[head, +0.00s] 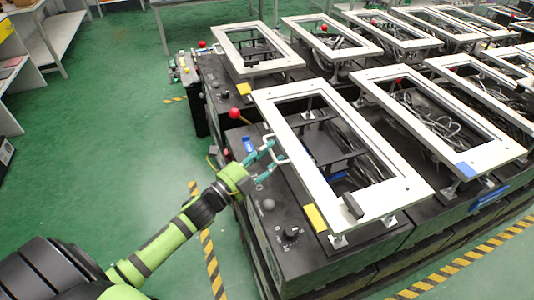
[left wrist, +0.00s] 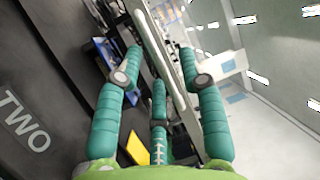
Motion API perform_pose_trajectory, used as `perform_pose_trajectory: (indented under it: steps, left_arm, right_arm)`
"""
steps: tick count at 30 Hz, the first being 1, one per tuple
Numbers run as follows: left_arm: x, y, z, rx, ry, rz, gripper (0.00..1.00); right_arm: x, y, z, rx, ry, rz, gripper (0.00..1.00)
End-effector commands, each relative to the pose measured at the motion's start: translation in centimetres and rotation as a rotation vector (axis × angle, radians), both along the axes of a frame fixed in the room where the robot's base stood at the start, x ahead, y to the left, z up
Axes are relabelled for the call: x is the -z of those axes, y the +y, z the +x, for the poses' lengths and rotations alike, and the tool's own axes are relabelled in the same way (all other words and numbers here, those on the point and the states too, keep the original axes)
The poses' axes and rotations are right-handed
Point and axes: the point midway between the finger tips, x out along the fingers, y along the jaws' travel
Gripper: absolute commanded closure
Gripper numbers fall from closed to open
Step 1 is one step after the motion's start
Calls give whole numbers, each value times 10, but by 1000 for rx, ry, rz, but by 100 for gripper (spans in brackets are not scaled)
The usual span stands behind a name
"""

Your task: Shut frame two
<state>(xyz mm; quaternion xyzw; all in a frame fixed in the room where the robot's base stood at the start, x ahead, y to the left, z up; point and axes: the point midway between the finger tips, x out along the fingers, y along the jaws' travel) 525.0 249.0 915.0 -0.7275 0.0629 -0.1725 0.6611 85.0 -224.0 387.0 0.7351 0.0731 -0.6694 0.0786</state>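The nearest fixture has a white rectangular frame (head: 408,192) over its dark box (head: 300,262), with a black block (head: 352,205) on its near edge. The frame stands clear of the box top on short posts. My left gripper (head: 274,152), with teal fingers, is at the left side of this frame, above the box edge. In the left wrist view, the gripper (left wrist: 162,65) has its fingers spread, and a pale bar (left wrist: 160,40), seemingly the frame's side, runs between them. The word TWO (left wrist: 24,120) shows on a dark panel there. Contact cannot be told. My right gripper is not in view.
A red ball knob (head: 234,113) stands near the box's far left corner. A dial (head: 291,233) and a yellow block (head: 315,217) are on the near end. Similar fixtures with white frames (head: 440,118) fill the right. Green floor (head: 110,130) is open at left.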

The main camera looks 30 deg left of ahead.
Motion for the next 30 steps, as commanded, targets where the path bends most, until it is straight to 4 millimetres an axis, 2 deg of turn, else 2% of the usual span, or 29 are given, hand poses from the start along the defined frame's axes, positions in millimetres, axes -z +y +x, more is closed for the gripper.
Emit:
perform_pose_trajectory:
  steps: [2,3,5,12,19,27,28,30]
  left_arm:
    - [0,0,0,0,0,0,60]
    - [0,0,0,0,0,0,76]
    - [0,0,0,0,0,0,100]
    - [-2,0,0,0,0,0,100]
    - [-24,0,1,-1,-2,0,100]
    - [-22,0,1,-1,-2,0,100]
    - [-22,0,1,-1,-2,0,81]
    - [-22,0,1,-1,-2,0,60]
  right_arm:
    - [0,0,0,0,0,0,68]
    - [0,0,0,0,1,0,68]
    - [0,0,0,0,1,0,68]
    - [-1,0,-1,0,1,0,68]
    - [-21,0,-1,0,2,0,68]
    - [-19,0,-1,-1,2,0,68]
    - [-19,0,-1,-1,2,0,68]
    - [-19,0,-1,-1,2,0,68]
